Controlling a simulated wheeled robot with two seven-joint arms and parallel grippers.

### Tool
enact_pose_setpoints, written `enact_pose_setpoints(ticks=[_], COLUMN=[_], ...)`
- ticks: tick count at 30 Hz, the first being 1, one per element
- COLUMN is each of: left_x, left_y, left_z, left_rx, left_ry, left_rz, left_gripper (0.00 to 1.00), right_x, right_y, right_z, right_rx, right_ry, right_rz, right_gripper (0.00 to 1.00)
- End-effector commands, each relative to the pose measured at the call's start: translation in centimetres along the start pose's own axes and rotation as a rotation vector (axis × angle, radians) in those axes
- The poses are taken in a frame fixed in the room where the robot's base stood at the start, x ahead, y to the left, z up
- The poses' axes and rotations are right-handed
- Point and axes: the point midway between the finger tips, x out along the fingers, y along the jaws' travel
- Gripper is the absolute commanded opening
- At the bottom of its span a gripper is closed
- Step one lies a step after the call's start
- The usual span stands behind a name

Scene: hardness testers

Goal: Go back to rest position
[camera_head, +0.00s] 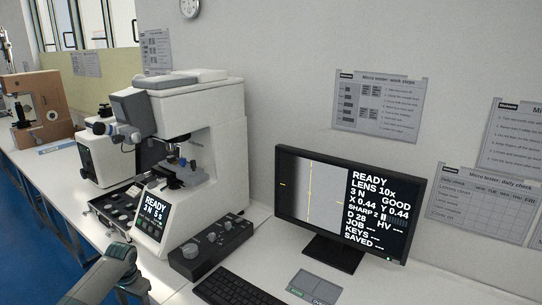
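No gripper of mine shows in the head view. A grey section of one of my arms is in the lower left corner, in front of the bench; its gripper end cannot be seen. A white hardness tester (227,128) stands on the white bench (180,279). Its small screen (154,216) reads READY, 3 N, 5 s. A black control box (211,248) with knobs sits in front of it. The monitor (349,204) shows READY, LENS 10x, 3 N, GOOD, with a grey picture and yellow lines.
A black keyboard (238,290) and a grey pad (314,286) lie before the monitor. A dark tray (114,207) with small round pieces lies left of the tester. A brown tester (46,108) stands further back left. Notices (379,106) hang on the wall.

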Motion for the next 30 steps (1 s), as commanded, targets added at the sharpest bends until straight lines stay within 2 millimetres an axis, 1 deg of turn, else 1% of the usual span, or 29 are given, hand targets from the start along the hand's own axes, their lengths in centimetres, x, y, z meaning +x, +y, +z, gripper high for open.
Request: enact_pose_setpoints(ticks=[1,2,5,6,8,9,11,12,14,15,17,18,20,21,23,24,26,27,29,30], left_x=[1.6,2.5,6.3,8.1,11.0,13.0,15.9,17.9,20.6,22.3,24.8,26.3,28.5,29.9,31.8,32.9,34.5,35.5,36.8,37.5], left_y=[0.7,1.0,2.6,3.4,4.7,5.5,7.0,8.1,9.6,10.7,12.3,13.4,15.1,16.2,17.9,19.1,20.9,22.1,23.9,25.2], left_z=[0.6,0.9,2.5,3.3,4.7,5.9,7.7,9.1,11.3,12.8,15.2,16.9,19.6,21.4,24.2,26.1,29.1,31.1,34.3,36.3], left_rx=[-0.001,-0.002,-0.006,-0.008,-0.011,-0.013,-0.014,-0.016,-0.015,-0.015,-0.014,-0.013,-0.012,-0.010,-0.007,-0.005,-0.001,0.002,0.006,0.008], left_ry=[-0.004,-0.003,0.001,0.003,0.008,0.010,0.014,0.016,0.020,0.021,0.024,0.025,0.027,0.027,0.029,0.029,0.029,0.029,0.028,0.029], left_rz=[0.002,0.001,0.000,0.000,-0.001,-0.003,-0.005,-0.005,-0.006,-0.006,-0.006,-0.005,-0.003,-0.002,0.002,0.004,0.009,0.013,0.019,0.025], left_gripper=[0.60,0.60,0.60,0.60,0.60,0.60,0.60,0.60,0.60,0.60,0.60,0.60,0.60,0.60,0.60,0.60,0.60,0.60,0.60,0.60], right_x=[0.1,0.1,0.2,0.3,0.4,0.4,0.5,0.6,0.7,0.7,0.8,0.9,0.9,1.0,1.1,1.1,1.2,1.3,1.3,1.4], right_y=[0.0,0.0,0.0,0.0,0.0,0.0,0.0,0.0,0.0,0.0,0.0,0.0,0.0,0.0,0.0,0.0,0.0,0.0,0.0,0.0], right_z=[0.0,0.0,0.1,0.1,0.1,0.1,0.1,0.1,0.1,0.1,0.1,0.1,0.1,0.1,0.1,0.1,0.1,0.2,0.2,0.2], right_rx=[0.000,0.000,0.000,0.000,0.000,0.000,0.000,0.000,0.000,0.000,0.000,0.000,0.000,0.000,0.000,0.000,0.000,0.000,0.000,0.000], right_ry=[0.000,0.000,0.000,0.000,0.000,0.000,0.000,0.000,0.000,0.000,0.000,0.000,0.000,0.000,0.000,0.000,0.000,0.000,0.000,0.000], right_rz=[0.000,0.000,0.000,0.000,0.000,0.000,0.000,0.000,0.000,0.000,0.000,0.000,0.000,0.000,0.000,0.000,0.000,0.000,0.000,0.000], right_gripper=[0.31,0.31,0.31,0.31,0.31,0.31,0.31,0.31,0.31,0.31,0.31,0.31,0.31,0.31,0.31,0.31,0.31,0.31,0.31,0.31])
